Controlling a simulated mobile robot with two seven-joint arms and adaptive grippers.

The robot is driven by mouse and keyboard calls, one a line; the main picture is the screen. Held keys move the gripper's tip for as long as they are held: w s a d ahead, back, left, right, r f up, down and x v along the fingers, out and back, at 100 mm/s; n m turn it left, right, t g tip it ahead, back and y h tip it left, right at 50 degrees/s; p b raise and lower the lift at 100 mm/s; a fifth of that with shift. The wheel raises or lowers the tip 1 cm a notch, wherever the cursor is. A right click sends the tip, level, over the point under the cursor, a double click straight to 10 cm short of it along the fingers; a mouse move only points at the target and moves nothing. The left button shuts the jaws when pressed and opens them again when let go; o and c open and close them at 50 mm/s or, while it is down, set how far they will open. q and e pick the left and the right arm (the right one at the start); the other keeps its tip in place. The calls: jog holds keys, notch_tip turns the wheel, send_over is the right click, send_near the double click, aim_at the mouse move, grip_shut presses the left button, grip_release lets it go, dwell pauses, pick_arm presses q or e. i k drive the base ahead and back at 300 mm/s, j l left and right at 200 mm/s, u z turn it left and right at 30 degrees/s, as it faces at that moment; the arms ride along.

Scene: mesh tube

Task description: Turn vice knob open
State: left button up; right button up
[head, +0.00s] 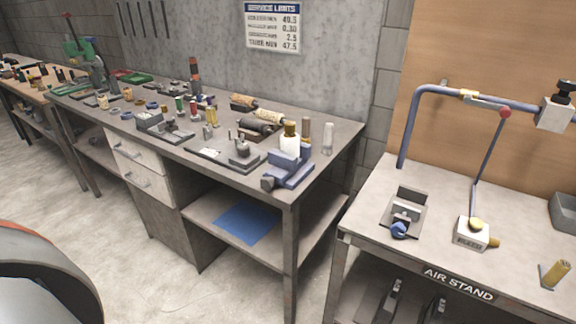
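A blue-grey vice-like block (290,165) sits on the front right corner of the long workbench, with a dark rounded end (268,183) pointing toward the front edge. A smaller grey clamp-like fixture (408,208) with a round blue knob (399,230) sits on the air stand at the right. I cannot tell for sure which of the two is the task's vice, or how far either is opened. Neither of my grippers is in view, and nothing is seen touching either fixture.
The workbench (340,133) is crowded with small tools, bottles and cylinders. The air stand (365,205) carries a bent blue pipe (412,110), a white box (472,233) and a brass cylinder (555,272). Open floor (240,290) lies in front of the workbench.

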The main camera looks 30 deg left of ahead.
aim_at(268, 184)
jog(key=j+z, duration=0.15)
jog(key=z, duration=0.85)
jog(key=k+j+z, duration=0.15)
jog(key=j+z, duration=0.3)
jog(key=k+j+z, duration=0.2)
jog(key=z, duration=0.25)
jog(key=k+j+z, duration=0.45)
jog(key=k+j, duration=0.15)
jog(key=k, duration=0.15)
